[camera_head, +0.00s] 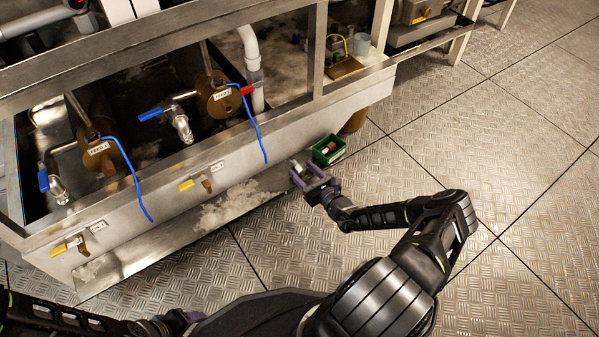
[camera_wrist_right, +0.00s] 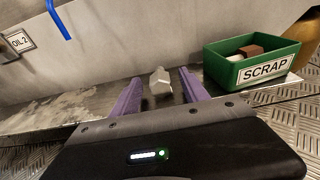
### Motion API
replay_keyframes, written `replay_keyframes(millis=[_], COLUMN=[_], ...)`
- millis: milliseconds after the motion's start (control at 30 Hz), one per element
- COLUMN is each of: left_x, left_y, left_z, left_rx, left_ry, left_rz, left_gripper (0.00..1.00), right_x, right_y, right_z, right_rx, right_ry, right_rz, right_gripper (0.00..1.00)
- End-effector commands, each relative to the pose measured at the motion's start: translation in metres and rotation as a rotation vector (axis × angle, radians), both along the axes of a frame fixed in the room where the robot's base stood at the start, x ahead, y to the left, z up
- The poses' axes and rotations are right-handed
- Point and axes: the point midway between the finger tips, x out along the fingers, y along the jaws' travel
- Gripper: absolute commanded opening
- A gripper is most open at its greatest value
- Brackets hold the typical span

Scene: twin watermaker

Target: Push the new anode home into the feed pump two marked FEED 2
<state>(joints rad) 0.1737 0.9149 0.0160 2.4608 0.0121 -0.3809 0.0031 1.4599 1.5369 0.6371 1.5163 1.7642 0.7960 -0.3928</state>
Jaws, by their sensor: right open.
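Two bronze pump bodies sit in the steel frame in the head view, one at right (camera_head: 221,100) and one at left (camera_head: 98,155); their small labels are too small to read surely. A pale, blunt-ended piece (camera_wrist_right: 160,82), possibly the new anode, shows between and beyond the purple fingers of my right gripper (camera_wrist_right: 155,97) in the wrist view. The right gripper (camera_head: 309,174) is open, low beside the skid's front ledge; contact with the piece cannot be told. My left gripper (camera_head: 183,320) is partly visible at the bottom edge, its fingers unclear.
A green SCRAP box (camera_wrist_right: 258,74) holding a brown piece stands right of the right gripper; it also shows in the head view (camera_head: 328,150). An OIL 2 plate (camera_wrist_right: 18,41) is on the skid wall. Blue hoses hang over the front. The floor at right is clear.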

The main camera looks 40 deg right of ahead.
Motion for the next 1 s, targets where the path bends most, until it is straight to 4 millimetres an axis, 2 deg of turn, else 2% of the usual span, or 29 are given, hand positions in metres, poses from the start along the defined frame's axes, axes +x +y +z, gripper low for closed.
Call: replay_keyframes(millis=[133,667,1000], left_x=[0.0012,0.001,0.0009], left_y=[0.0001,0.0002,0.0003], left_z=[-0.0038,-0.0029,-0.0029], left_rx=[-0.001,-0.001,-0.001], left_ry=[-0.001,-0.001,0.0], left_rz=[0.0,0.001,0.001], left_gripper=[0.64,0.64,0.64], right_x=[0.0081,0.0076,0.0076], right_y=[-0.0008,-0.0006,-0.0005], right_z=[-0.0014,-0.0006,-0.0006], right_rx=[0.001,0.001,0.001], right_ry=[0.001,0.001,0.001], right_rz=[-0.001,-0.001,-0.001], right_gripper=[0.53,0.53,0.27])
